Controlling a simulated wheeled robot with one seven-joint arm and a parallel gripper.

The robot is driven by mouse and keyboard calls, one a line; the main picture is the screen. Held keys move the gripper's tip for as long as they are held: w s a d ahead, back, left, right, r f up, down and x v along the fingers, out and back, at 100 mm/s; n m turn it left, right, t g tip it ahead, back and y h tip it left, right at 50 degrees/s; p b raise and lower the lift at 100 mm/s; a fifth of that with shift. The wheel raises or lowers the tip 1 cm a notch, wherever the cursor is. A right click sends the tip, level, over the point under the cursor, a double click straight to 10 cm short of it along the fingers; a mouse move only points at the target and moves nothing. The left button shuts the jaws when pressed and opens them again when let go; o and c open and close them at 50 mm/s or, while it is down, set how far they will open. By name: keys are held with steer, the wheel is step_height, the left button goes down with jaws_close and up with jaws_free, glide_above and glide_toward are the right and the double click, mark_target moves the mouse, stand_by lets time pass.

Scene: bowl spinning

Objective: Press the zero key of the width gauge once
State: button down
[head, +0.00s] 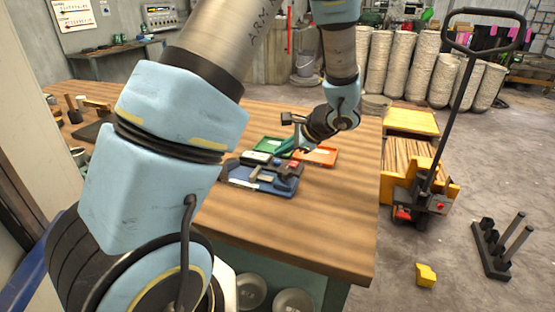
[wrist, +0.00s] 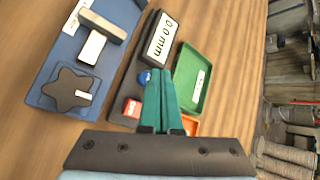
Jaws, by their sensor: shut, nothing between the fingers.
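The width gauge (wrist: 153,60) is a dark bar on the table in the wrist view, and its light display (wrist: 162,38) reads 0.0 mm. Below the display are a round blue key (wrist: 144,77) and a red key (wrist: 132,107) with white marking too small to read. I cannot tell from the marking which is the zero key. My gripper (wrist: 159,72) is shut and empty; its teal fingers lie beside the keys in the picture, tips close to the blue key. Contact cannot be told. In the head view my gripper (head: 280,147) is low over the trays.
A blue tray (wrist: 60,50) with a T-shaped piece (wrist: 98,35) and a dark star-shaped piece (wrist: 70,90) lies left of the gauge. A green tray (wrist: 190,85) and an orange tray (head: 317,157) lie on the other side. The table front (head: 310,230) is clear.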

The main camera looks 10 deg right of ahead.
steer(key=shift+r, duration=0.25)
step_height(320, 180, up, 5)
steer(key=p, duration=0.3)
steer(key=shift+f, duration=0.1)
stand_by(0.7)
steer(key=a+n+g, duration=0.1)
steer(key=a, duration=0.1)
steer(key=s+a+n, duration=0.1)
steer(key=a, duration=0.1)
steer(key=s+a+n+g, duration=0.1)
steer(key=a, duration=0.1)
steer(key=shift+s+g, duration=0.2)
steer(key=shift+g, duration=0.1)
steer(key=s+a+r+n+g+h, duration=0.2)
steer(key=s+a+n+h, duration=0.4)
steer(key=s+a+n, duration=0.4)
steer(key=shift+s+a+r+n+g, duration=0.35)
steer(key=shift+a+r+n, duration=0.3)
steer(key=shift+n, duration=1.45)
